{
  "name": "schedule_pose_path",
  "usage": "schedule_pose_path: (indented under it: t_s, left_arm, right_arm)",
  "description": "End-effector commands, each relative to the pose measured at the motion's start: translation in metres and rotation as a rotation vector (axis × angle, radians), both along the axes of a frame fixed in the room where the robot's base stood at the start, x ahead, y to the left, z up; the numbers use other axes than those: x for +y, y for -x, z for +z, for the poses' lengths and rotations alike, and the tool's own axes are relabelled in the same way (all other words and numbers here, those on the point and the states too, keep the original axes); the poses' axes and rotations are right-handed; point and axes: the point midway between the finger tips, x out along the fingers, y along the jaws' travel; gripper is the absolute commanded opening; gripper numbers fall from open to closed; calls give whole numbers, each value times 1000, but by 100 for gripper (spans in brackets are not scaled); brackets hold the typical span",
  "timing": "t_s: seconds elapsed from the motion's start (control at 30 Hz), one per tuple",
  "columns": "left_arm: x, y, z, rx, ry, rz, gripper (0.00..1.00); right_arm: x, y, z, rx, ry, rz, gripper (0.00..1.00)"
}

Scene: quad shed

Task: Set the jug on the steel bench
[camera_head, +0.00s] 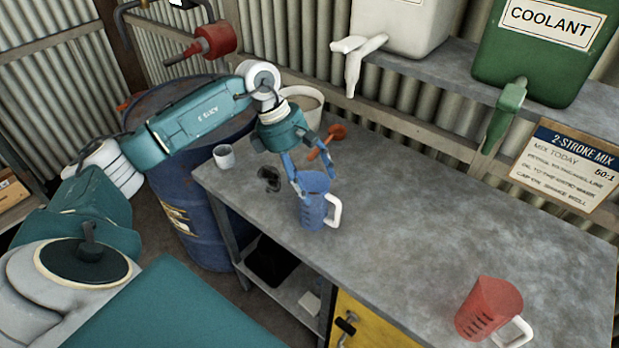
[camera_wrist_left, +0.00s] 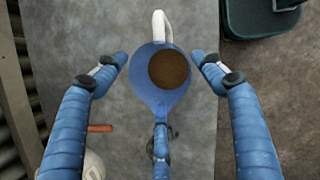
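A blue jug (camera_head: 314,214) with a white handle stands upright on the grey steel bench (camera_head: 420,230), near its front left. In the left wrist view the blue jug (camera_wrist_left: 147,92) holds something dark brown. My left gripper (camera_head: 309,172) is over it, fingers pointing down. In the wrist view the fingers of my left gripper (camera_wrist_left: 160,60) are spread, two on either side of the jug with small gaps, and a third by its spout. Whether the third finger touches cannot be told. A red jug (camera_head: 486,307) with a white handle stands at the bench's front right. My right gripper is out of view.
An orange tool (camera_head: 325,143), a grey cup (camera_head: 224,157), a small dark object (camera_head: 268,178) and a beige bucket (camera_head: 300,103) are near the blue jug. A blue drum (camera_head: 200,215) stands left of the bench. The bench's middle is clear. Containers with taps overhang its back.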

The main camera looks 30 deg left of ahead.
Motion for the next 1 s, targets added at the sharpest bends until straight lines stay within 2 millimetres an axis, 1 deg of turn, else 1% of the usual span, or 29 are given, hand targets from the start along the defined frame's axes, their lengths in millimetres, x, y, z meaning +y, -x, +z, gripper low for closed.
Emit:
schedule_pose_path:
  t_s: [0.27,0.37,0.47,0.57,0.8,0.9,1.0]
  left_arm:
    - [0,0,1,0,0,0,79]
    - [0,0,4,0,0,0,79]
    - [4,0,10,-3,0,1,79]
    - [11,3,26,-5,-2,2,79]
    - [29,10,76,-5,0,2,79]
    - [35,12,92,-5,0,2,79]
    - [39,14,104,-3,1,1,79]
  right_arm:
    - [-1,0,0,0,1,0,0]
    - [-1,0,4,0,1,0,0]
    - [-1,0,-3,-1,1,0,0]
    - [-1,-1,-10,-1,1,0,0]
    - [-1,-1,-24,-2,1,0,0]
    - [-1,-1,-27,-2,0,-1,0]
    - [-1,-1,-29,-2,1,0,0]
